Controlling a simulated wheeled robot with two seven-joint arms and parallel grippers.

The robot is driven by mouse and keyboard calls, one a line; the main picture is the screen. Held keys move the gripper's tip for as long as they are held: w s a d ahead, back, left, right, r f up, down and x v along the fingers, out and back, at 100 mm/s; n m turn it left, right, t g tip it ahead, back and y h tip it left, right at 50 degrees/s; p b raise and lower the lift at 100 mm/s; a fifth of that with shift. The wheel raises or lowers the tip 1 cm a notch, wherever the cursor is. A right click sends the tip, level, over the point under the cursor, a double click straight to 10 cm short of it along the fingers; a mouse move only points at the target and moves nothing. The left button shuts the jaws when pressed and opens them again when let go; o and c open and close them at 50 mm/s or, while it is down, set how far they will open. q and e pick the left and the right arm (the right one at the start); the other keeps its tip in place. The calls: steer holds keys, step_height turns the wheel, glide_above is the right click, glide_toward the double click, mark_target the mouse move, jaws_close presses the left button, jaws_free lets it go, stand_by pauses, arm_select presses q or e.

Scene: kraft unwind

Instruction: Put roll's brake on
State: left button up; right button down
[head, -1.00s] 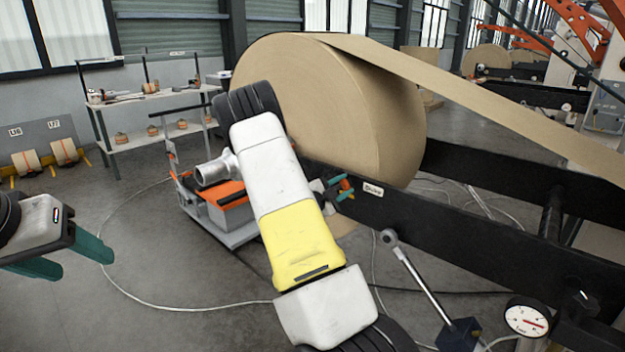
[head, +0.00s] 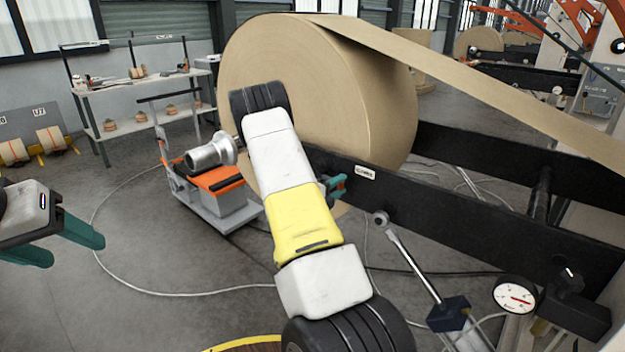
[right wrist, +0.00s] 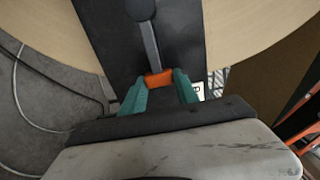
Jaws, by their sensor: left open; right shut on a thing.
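In the right wrist view, the brake lever (right wrist: 148,35) is a grey bar with an orange handle (right wrist: 158,79), in front of a dark frame beam. My right gripper (right wrist: 160,88) is shut on the orange handle, one teal finger on each side. In the head view my right gripper (head: 337,187) is at the frame beam below the roll, and my forearm partly hides it and the handle. My left gripper (head: 72,246) is open and empty at the far left.
An orange and grey cart (head: 215,190) with a metal chuck stands left of the roll. A dial gauge (head: 515,295) and a ringed metal bar (head: 412,262) are at lower right. A shelf (head: 140,95) stands behind. Cables lie on the floor; its left part is mostly clear.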

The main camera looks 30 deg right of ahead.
steer(key=shift+a+f, duration=0.1)
steer(key=shift+f, duration=0.1)
steer(key=c, duration=0.9)
jaws_free()
steer(key=v, duration=0.7)
steer(key=shift+s+a, duration=0.15)
steer(key=shift+a, duration=0.15)
